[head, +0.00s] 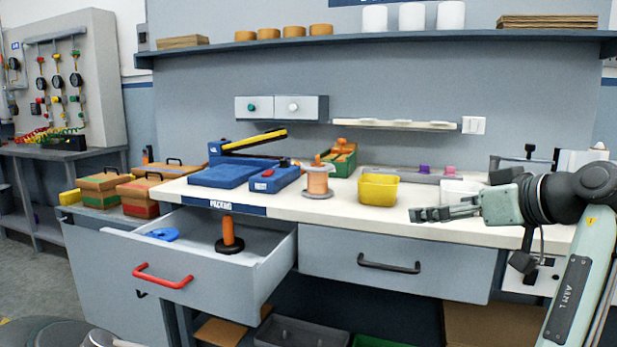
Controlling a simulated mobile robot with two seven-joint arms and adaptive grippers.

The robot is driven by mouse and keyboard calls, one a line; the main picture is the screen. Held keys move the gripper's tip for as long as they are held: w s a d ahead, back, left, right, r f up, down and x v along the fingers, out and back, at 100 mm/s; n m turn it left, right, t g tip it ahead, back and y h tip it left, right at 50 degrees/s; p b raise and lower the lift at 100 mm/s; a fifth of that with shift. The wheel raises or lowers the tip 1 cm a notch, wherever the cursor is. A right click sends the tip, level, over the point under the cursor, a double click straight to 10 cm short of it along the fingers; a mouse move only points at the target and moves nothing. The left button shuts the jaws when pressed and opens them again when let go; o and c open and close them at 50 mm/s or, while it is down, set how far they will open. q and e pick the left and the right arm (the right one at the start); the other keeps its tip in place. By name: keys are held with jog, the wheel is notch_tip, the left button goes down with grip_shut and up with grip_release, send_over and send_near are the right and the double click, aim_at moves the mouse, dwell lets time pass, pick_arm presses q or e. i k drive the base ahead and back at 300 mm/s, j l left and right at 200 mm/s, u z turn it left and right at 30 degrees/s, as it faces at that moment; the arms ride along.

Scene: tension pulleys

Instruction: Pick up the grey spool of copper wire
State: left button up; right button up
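The spool of copper wire (317,182) stands upright on the white worktop, near its front edge. Its winding is copper-orange, with a wide grey flange at the bottom. Nothing is holding it. My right gripper (428,213) reaches in from the right, over the front right of the worktop. It is well to the right of the spool, with a yellow bin between them. Its fingers point left and are seen from the side, so I cannot tell how far apart they are. My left gripper is not in view.
Left of the spool are a blue box (273,179) and a blue tool with a yellow lever (254,140). The yellow bin (378,189) stands to its right. An open drawer (200,262) juts out below, holding an orange-handled tool (229,238) and a blue item (162,234).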

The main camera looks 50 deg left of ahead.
aim_at(317, 176)
jog(key=i+j, duration=0.1)
jog(key=j, duration=0.5)
jog(key=i+j, duration=0.1)
jog(key=j, duration=0.55)
jog(key=i+j, duration=0.1)
jog(key=j, duration=0.5)
